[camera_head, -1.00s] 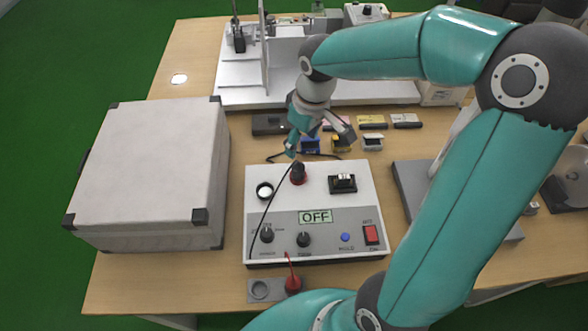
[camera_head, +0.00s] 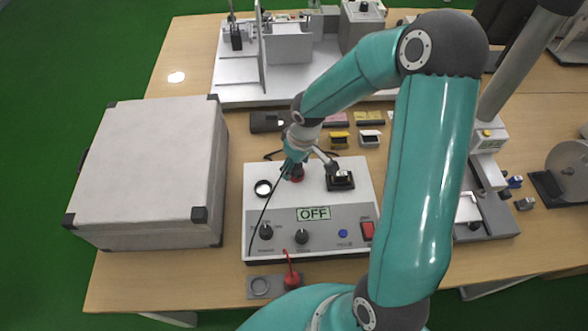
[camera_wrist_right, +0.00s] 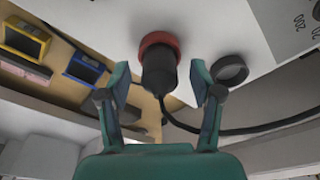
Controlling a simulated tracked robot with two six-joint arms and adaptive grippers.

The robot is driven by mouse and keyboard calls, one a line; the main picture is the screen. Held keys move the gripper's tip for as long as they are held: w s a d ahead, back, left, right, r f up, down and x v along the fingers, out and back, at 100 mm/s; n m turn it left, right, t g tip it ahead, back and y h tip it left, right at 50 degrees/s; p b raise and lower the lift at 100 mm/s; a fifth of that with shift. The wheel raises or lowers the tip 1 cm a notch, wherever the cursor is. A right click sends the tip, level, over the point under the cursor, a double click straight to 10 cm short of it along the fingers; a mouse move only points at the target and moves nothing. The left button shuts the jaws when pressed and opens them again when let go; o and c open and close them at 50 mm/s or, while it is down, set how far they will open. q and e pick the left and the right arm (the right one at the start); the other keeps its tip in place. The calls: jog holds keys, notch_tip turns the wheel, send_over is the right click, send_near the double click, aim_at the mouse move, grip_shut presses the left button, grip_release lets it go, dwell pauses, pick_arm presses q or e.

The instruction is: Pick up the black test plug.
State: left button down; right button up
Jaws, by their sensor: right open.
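The black test plug (camera_wrist_right: 160,75) stands in a red-ringed socket on the white test box (camera_head: 345,180); its cable runs off from it in the right wrist view. In the head view the plug (camera_head: 297,170) is partly hidden by my right gripper (camera_head: 305,170), which is over it. In the wrist view my right gripper (camera_wrist_right: 160,88) is open, with one finger on each side of the plug and visible gaps between. My left gripper is not in view.
A large white case (camera_head: 150,170) stands left of the box. A red plug (camera_head: 292,280) stands in a grey holder in front of it. An empty round socket (camera_head: 263,188) is left of the black plug. A white fixture (camera_head: 235,90) is behind.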

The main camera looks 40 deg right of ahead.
grip_shut()
dwell(0.3)
jog(key=shift+r, duration=0.1)
